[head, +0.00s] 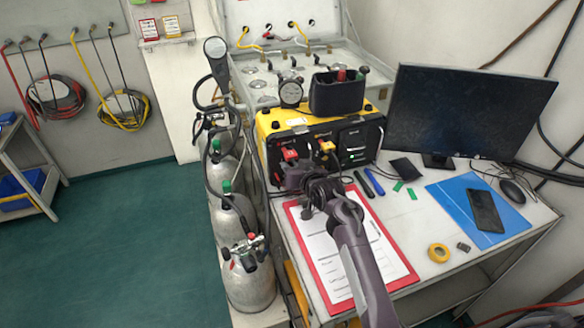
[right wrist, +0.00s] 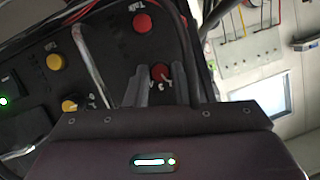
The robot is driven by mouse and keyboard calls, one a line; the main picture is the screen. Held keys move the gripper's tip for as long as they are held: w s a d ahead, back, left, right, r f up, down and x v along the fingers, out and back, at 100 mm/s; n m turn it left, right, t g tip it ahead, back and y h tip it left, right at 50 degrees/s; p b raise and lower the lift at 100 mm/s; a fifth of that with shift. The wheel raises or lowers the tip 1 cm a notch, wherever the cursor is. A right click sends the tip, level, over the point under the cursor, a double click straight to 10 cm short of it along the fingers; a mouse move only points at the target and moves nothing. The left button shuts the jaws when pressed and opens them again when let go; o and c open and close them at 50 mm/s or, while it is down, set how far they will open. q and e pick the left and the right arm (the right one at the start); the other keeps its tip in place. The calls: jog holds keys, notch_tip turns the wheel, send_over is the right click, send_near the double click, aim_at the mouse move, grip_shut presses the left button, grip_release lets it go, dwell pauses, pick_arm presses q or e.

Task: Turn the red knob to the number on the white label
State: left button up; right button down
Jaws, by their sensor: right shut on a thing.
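The black-faced panel sits in a yellow case (head: 272,124) on the bench. In the right wrist view, the red knob (right wrist: 160,72) is on the panel's dark face (right wrist: 108,30), between the fingertips of my right gripper (right wrist: 159,82). The gripper is shut on the knob. Small white marks sit beside the knob, too small to read. In the head view my right gripper (head: 294,174) is at the left of the panel front and hides the knob's surroundings. My left gripper is not in view.
A red button (right wrist: 142,22), a yellow button (right wrist: 55,62) and a yellow knob (right wrist: 70,105) are close by on the panel. A red clipboard (head: 402,283) lies in front. A monitor (head: 465,110) stands right. Gas cylinders (head: 248,285) stand left of the bench.

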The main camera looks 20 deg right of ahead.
jog(key=c, duration=1.5)
grip_release()
jog(key=shift+r, duration=0.1)
jog(key=shift+s, duration=0.1)
jog(key=b+v, duration=0.1)
jog(key=v, duration=0.6)
jog(key=shift+s+d+r, duration=0.1)
jog(key=shift+s, duration=0.2)
